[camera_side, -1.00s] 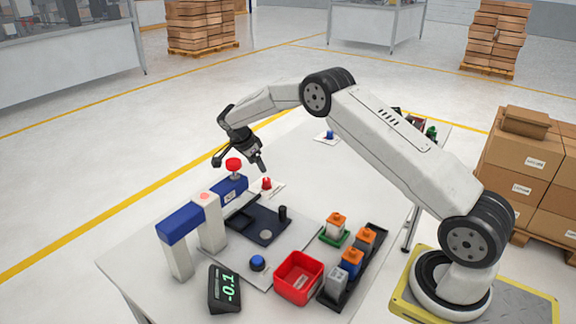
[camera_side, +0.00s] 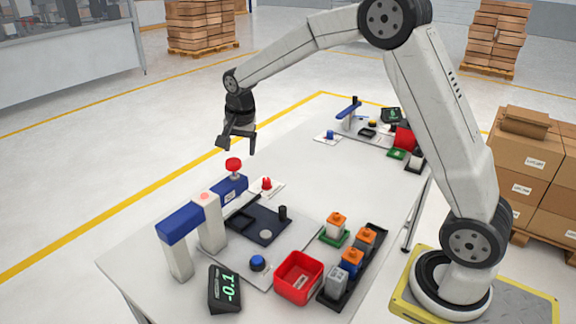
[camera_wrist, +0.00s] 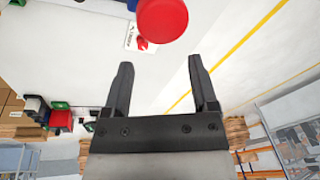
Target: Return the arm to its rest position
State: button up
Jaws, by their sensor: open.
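My gripper (camera_side: 236,145) is open and empty, pointing down above the far left part of the white table (camera_side: 300,200) in the side view. Its tips are a little above a red round knob (camera_side: 233,164) on the blue beam, apart from it. In the wrist view the two fingers (camera_wrist: 160,90) are spread with nothing between them, and the red knob (camera_wrist: 162,18) shows beyond the tips. My arm is raised in a high bend.
On the table stand a blue beam fixture (camera_side: 181,223), a red bin (camera_side: 299,283), a dark display (camera_side: 225,289) reading -0.1, and orange-topped blocks (camera_side: 336,219). A second set of items (camera_side: 348,113) lies at the far end. Cardboard boxes (camera_side: 530,180) stand at right.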

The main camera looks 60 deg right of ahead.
jog(key=s+a+n, duration=0.1)
jog(key=s+a+r+n, duration=0.1)
jog(key=shift+s+t+y, duration=0.3)
jog(key=shift+s, duration=0.1)
jog(key=s+a+f+n, duration=0.2)
jog(key=s+f+n, duration=0.2)
jog(key=s, duration=0.6)
jog(key=s+a+f+n, duration=0.1)
jog(key=s+f+n, duration=0.3)
jog(key=s, duration=0.7)
jog(key=shift+a+n, duration=0.4)
jog(key=shift+n, duration=0.8)
jog(key=shift+s, duration=0.1)
